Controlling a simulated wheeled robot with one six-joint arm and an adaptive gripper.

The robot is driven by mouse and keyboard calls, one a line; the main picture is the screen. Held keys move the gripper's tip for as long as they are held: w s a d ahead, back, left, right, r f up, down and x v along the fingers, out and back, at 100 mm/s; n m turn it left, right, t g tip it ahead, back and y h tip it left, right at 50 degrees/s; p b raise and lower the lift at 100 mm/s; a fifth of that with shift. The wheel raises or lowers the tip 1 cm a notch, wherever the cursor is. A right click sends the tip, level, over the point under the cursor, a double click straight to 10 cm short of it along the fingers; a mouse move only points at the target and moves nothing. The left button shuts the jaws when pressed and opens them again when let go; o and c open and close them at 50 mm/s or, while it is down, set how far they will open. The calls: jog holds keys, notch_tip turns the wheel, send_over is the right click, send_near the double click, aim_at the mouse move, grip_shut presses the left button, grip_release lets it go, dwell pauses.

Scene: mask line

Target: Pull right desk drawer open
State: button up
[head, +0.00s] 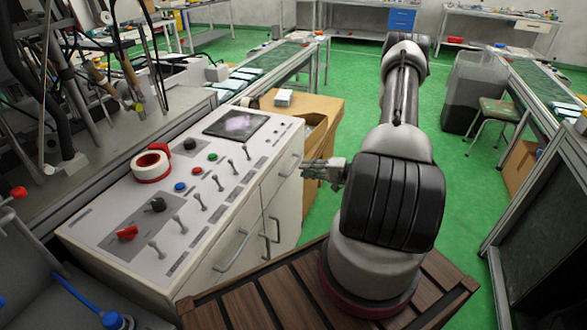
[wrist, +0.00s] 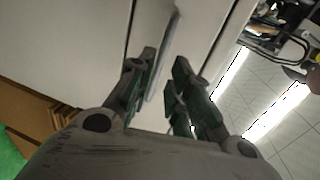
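The white control desk (head: 215,180) stands left of my arm, with switches and knobs on its sloped top. Its right drawer (head: 272,186) looks flush with the front and has a grey bar handle (head: 291,164). My gripper (head: 308,168) is at the desk's right end, just in front of that handle. In the wrist view the fingers of my gripper (wrist: 163,76) are apart, with the handle (wrist: 172,40) lying between them against the white front. I see a gap beside the right finger; whether the left finger touches the handle I cannot tell.
A left drawer handle (head: 232,250) and lower door handles sit on the same front. A roll of red and white tape (head: 151,165) lies on the desk top. A cardboard box (head: 322,112) stands behind the desk.

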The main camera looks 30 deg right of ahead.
aim_at(294, 166)
jog(key=x, duration=0.6)
grip_shut()
